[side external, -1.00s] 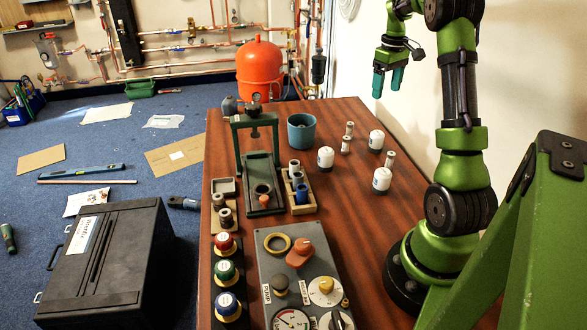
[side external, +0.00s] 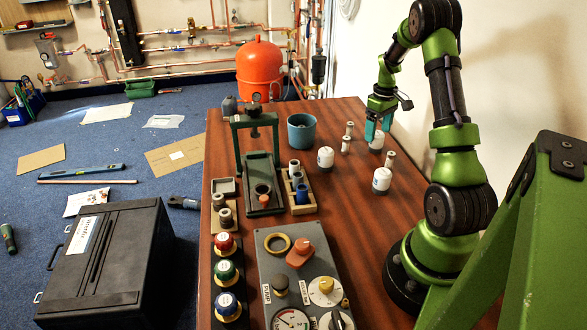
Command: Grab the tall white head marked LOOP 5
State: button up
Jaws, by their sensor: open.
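Several white cylindrical heads stand at the right part of the wooden table. One white head (side external: 376,142) is at the far right, directly under and partly behind my gripper (side external: 375,132). A second white head (side external: 326,157) stands to its left, and a third white head (side external: 382,179) stands nearer the camera. Small dark marks show on them, but I cannot read which is LOOP 5. My gripper points down, open, with its teal fingers around or just in front of the far white head's top; I cannot tell which.
Slim metallic-and-white pieces (side external: 345,145) stand between the heads, and another (side external: 389,161) is beside the near head. A blue-grey cup (side external: 301,131), a green press (side external: 257,165) and a control panel (side external: 303,285) occupy the table's left and front.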

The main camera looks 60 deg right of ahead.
aim_at(378, 133)
jog(key=shift+f, duration=1.6)
jog(key=shift+c, duration=0.2)
jog(key=shift+r, duration=0.1)
jog(key=c, duration=1.1)
